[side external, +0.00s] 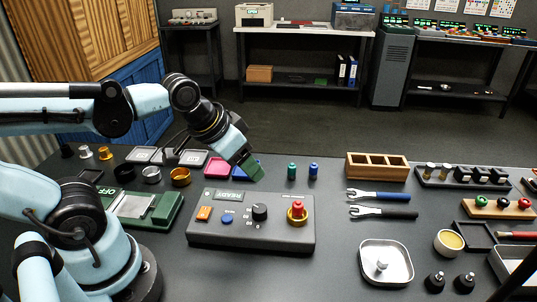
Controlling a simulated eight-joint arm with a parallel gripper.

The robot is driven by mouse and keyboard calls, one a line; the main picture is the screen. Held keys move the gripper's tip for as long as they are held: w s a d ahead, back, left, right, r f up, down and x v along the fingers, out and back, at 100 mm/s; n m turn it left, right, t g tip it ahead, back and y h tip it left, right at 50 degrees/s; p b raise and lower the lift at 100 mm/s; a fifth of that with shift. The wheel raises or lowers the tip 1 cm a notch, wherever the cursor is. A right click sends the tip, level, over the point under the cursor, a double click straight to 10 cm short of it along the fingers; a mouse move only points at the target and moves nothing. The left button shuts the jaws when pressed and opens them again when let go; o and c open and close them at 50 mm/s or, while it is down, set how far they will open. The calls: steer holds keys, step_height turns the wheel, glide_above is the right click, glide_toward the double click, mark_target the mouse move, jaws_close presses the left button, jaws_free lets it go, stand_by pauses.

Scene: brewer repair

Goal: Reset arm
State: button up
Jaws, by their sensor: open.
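My gripper appears apart from these controls. A blue item (244,168) behind the gripper is partly hidden.
A green unit (168,209) marked OFF stands left of the box. Green (292,170) and blue (313,170) cylinders stand behind it. Two wrenches (385,212), a wooden divided tray (377,172) and a metal tray (365,271) lie to the right. Bare table separates the box and metal tray.

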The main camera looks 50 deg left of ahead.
steer(key=shift+a+f+n+t, duration=0.15)
steer(key=shift+a+n+t, duration=0.15)
steer(key=shift+t, duration=0.2)
